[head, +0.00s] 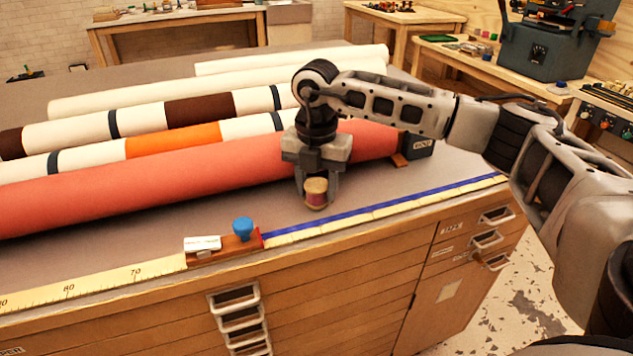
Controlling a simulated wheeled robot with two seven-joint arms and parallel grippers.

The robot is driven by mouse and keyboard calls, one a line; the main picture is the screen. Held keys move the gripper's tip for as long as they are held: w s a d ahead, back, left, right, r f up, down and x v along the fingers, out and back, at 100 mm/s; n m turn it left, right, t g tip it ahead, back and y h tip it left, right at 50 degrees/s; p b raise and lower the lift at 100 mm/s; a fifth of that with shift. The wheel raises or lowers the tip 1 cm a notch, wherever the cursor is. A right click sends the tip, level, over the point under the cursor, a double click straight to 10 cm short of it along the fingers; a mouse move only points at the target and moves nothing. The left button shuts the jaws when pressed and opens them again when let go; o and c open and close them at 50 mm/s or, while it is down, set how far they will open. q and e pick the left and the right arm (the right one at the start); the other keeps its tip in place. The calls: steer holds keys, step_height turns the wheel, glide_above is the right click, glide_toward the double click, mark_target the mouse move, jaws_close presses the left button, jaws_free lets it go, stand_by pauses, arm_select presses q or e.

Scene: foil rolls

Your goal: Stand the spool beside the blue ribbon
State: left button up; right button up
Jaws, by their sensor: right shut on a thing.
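A small spool (316,194) with pale tan ends and dark reddish-purple thread is upright between the fingers of my right gripper (317,196), which points down and is shut on it. The blue ribbon (385,203) lies as a long thin strip along the front of the table, beside the yellow measuring tape. The spool is just behind the ribbon, near its left part. I cannot tell whether the spool's base touches the table top. My left gripper is not in view.
A red roll (150,187) lies across the table behind my right gripper, with several white, orange and brown banded rolls beyond. A wooden block with a blue knob (243,228) sits at the ribbon's left end. A dark weight (419,146) stands by the red roll's right end.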

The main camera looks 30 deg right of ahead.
steer(key=shift+f, duration=0.15)
steer(key=shift+f, duration=0.1)
steer(key=shift+f, duration=0.15)
steer(key=o, duration=1)
steer(key=shift+c, duration=0.2)
